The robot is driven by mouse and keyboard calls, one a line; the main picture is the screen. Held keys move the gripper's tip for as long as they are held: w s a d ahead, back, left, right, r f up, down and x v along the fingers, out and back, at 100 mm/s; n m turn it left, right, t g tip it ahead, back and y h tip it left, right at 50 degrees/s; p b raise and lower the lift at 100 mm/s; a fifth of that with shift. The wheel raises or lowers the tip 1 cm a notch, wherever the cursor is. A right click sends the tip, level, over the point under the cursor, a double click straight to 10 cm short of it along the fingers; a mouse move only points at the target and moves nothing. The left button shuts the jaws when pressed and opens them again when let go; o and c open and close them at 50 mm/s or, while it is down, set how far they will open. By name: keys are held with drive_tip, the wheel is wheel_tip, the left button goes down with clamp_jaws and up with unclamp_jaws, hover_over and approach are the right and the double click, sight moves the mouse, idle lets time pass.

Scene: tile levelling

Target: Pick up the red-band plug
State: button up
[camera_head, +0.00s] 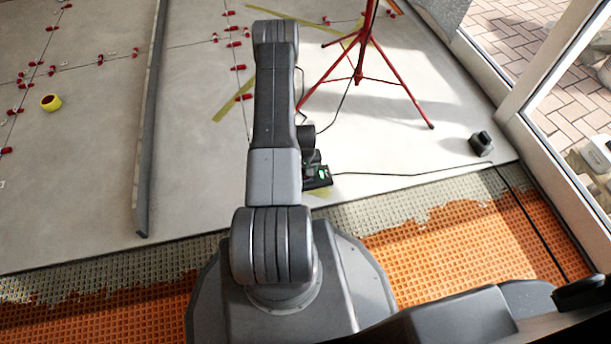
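I cannot make out a plug with a red band in this view. A black device with a small green light (317,173) sits on the tiled floor just right of my arm and is partly covered by it. A black cable runs right from it. My arm rises from my base and reaches away over the floor. My gripper does not show; the arm hides the area behind it. Whether it is open or holds anything is not visible.
A red tripod (358,78) stands on the tiles. A small black block (482,143) sits near the glass door. A long grey bar (149,120) lies at left. Orange matting (460,235) borders the front edge.

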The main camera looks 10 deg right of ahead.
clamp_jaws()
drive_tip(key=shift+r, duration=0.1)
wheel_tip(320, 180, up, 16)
drive_tip(key=p, duration=0.6)
drive_tip(key=shift+p, duration=0.35)
idle(0.4)
